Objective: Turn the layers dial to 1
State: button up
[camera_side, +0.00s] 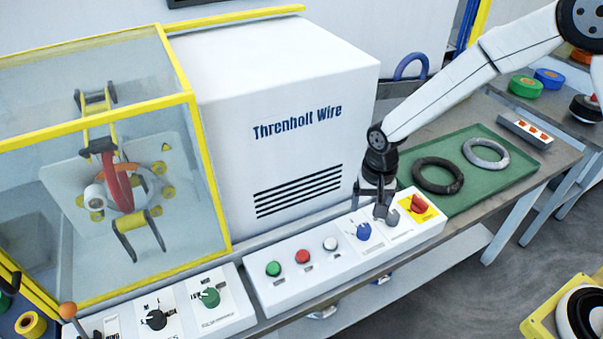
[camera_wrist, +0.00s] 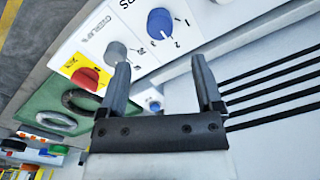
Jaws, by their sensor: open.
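The blue dial (camera_side: 364,230) sits on the white control panel (camera_side: 285,296), with small digits around it. It also shows in the wrist view (camera_wrist: 160,23), where the digits look like 1, 2 and 3. No label that I can read in full names the layers dial; the blue dial's digits fit it. Its exact setting is hard to tell. A grey dial (camera_wrist: 115,53) stands beside it, partly behind a finger in the wrist view. My gripper (camera_side: 381,212) is open and empty, pointing down over the panel close to the grey dial. Its fingers (camera_wrist: 160,65) are apart in the wrist view.
A red switch on a yellow plate (camera_side: 418,206) is right of the grey dial. Green (camera_side: 273,269), red (camera_side: 302,257) and white (camera_side: 330,244) buttons are to the left. The machine housing (camera_side: 290,120) rises behind. A green mat (camera_side: 478,150) holds two rings.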

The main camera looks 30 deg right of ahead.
aim_at(365, 228)
jog(key=shift+f, duration=0.1)
jog(key=shift+f, duration=3.75)
grip_shut()
jog(key=shift+n, duration=0.4)
jog(key=n, duration=0.5)
jog(key=shift+a, duration=0.1)
jog(key=n, duration=0.6)
